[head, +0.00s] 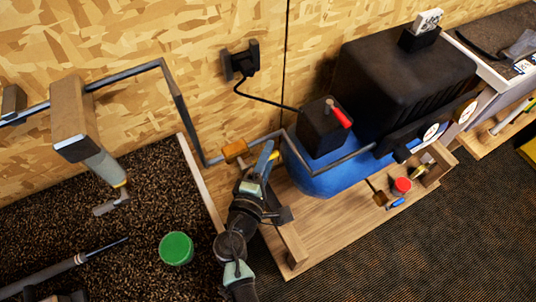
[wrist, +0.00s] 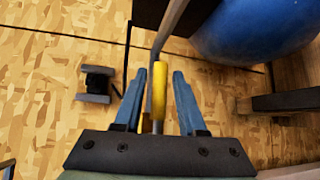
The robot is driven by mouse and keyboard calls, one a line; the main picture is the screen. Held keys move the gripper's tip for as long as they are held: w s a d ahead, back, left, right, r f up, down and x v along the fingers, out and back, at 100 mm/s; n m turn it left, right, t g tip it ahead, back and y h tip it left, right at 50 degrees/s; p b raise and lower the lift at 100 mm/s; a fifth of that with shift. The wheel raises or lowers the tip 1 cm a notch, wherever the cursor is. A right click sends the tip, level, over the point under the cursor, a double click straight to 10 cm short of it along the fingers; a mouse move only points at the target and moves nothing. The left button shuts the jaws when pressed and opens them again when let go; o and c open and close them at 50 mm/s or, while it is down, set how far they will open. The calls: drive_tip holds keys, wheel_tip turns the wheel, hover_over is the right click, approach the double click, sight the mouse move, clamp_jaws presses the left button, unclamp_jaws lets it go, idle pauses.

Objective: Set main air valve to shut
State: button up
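In the head view, a brass valve body (head: 235,150) sits on the grey air pipe by the plywood wall. A yellow lever (wrist: 159,92), apparently that of the main air valve, stands upright in the picture in the wrist view. My gripper (wrist: 158,76) is open, with one blue finger on each side of the lever. Gaps show between the lever and both fingers. In the head view my gripper (head: 265,158) is just right of the brass body and hides most of the lever.
The blue compressor tank (head: 315,178) and its wooden platform (head: 330,222) are close on the right. A black box with a red handle (head: 341,117) stands above the tank. A black outlet (head: 241,60) is on the wall. A green round lid (head: 176,248) lies on the dark bench left of my arm.

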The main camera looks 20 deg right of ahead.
clamp_jaws()
idle(1.2)
